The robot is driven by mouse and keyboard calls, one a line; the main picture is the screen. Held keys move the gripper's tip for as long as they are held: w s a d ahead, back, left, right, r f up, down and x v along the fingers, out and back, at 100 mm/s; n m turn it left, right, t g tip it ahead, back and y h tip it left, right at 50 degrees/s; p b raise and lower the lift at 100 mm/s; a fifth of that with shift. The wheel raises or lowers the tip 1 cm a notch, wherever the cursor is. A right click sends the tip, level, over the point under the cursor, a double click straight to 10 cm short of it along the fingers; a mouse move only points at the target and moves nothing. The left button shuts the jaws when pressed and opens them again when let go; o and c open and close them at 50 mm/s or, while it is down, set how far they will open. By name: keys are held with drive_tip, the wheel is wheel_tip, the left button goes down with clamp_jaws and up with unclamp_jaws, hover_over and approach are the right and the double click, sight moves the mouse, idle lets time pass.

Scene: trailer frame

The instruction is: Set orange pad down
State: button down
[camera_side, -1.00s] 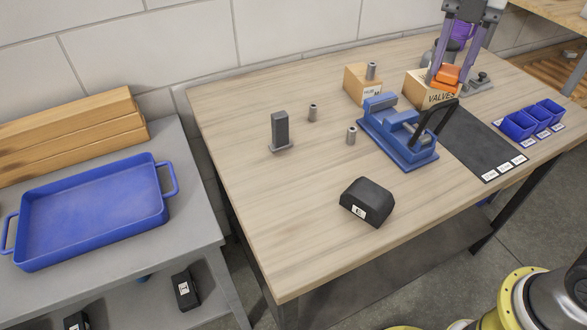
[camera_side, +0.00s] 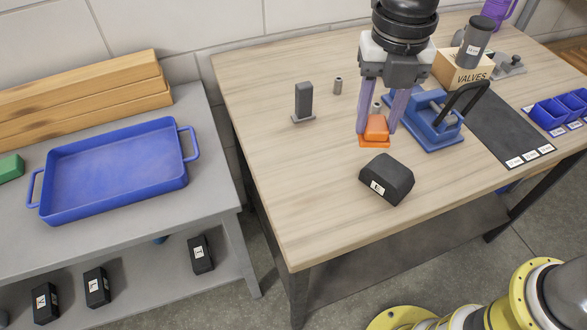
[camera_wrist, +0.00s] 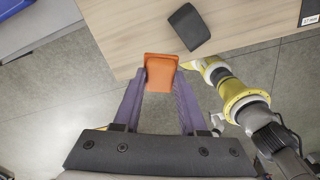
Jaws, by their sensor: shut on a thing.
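The orange pad (camera_side: 375,141) is between the fingertips of my gripper (camera_side: 377,128) in the side view. It has a flat flange and a raised block that the purple fingers press from both sides. It is low over the wooden bench, behind the black block marked E; I cannot tell whether it touches the wood. In the wrist view the pad (camera_wrist: 160,70) lies between both fingertips (camera_wrist: 160,80), overlapping the bench edge in the picture.
The black block (camera_side: 390,178) is close in front of the pad. A blue vise (camera_side: 432,135) stands just to its right. A grey upright post (camera_side: 303,103) and small metal cylinders are behind left. A VALVES box (camera_side: 463,72) is at the back. The bench's front left is clear.

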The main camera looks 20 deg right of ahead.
sight(371, 139)
wheel_tip(371, 139, down, 5)
drive_tip(key=shift+r, duration=0.2)
drive_tip(key=w+a+f, duration=0.2)
drive_tip(key=w+f, duration=0.1)
drive_tip(key=w+a+f, duration=0.3)
drive_tip(key=w, duration=0.1)
drive_tip(key=w+a+f, duration=0.3)
drive_tip(key=shift+w, duration=0.25)
drive_tip(key=shift+w+a+f, duration=0.25)
drive_tip(key=shift+w+f, duration=0.15)
drive_tip(key=shift+f, duration=1.65)
drive_tip(key=shift+f, duration=0.15)
drive_tip(key=shift+c, duration=2.3)
unclamp_jaws()
